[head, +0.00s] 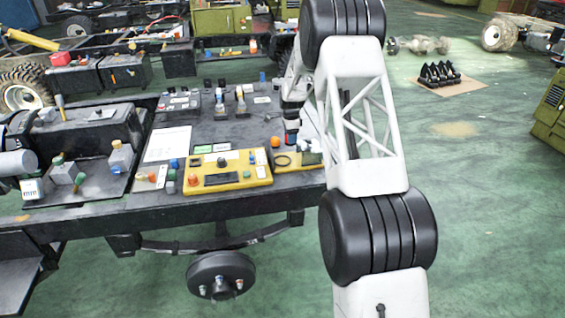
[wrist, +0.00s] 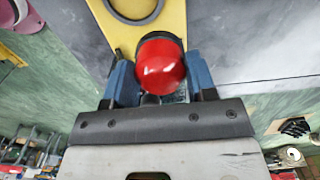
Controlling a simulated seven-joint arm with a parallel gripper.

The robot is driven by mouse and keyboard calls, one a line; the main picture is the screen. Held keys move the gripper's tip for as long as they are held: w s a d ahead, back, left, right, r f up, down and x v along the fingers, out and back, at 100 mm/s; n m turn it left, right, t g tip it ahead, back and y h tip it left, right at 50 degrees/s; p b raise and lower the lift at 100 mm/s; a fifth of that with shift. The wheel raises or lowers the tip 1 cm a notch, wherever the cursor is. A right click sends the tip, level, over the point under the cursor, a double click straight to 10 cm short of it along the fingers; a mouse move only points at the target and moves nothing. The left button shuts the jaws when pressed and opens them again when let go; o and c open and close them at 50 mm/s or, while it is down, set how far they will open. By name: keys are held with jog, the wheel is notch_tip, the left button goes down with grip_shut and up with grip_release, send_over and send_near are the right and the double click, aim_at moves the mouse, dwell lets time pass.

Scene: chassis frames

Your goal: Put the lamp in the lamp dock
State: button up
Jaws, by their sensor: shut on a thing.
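The lamp is a red dome with a dark base (wrist: 160,65) between the blue fingers of my gripper (wrist: 161,85) in the wrist view. My gripper is shut on it. In the head view my gripper (head: 291,134) is over the right end of the bench, largely hidden by my arm. A dark ring (wrist: 137,21) on a yellow plate (wrist: 178,20) looks like the lamp dock; it lies just beyond the lamp in the wrist view. In the head view the ring (head: 282,160) is below my gripper. The lamp appears above the plate; the exact gap cannot be told.
A white sheet (head: 168,144) and several small parts lie on the dark bench (head: 140,185). Green floor (head: 470,200) is free to the right.

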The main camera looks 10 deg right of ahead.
jog(key=s+a+f, duration=0.1)
jog(key=s+a, duration=0.1)
jog(key=s, duration=0.7)
jog(key=s+a+f, duration=0.1)
jog(key=s+a, duration=0.1)
jog(key=s, duration=0.7)
jog(key=shift+s+a, duration=0.3)
jog(key=shift+s, duration=0.05)
jog(key=shift+w+d+f, duration=0.1)
jog(key=shift+w+f, duration=0.15)
jog(key=shift+w, duration=2.4)
jog(key=shift+w+d+f, duration=0.1)
jog(key=shift+w+f, duration=0.15)
jog(key=shift+w, duration=2.45)
jog(key=shift+w+d+f, duration=0.1)
jog(key=shift+w+f, duration=0.15)
jog(key=shift+w, duration=2.4)
jog(key=shift+f, duration=1.8)
jog(key=shift+f, duration=0.15)
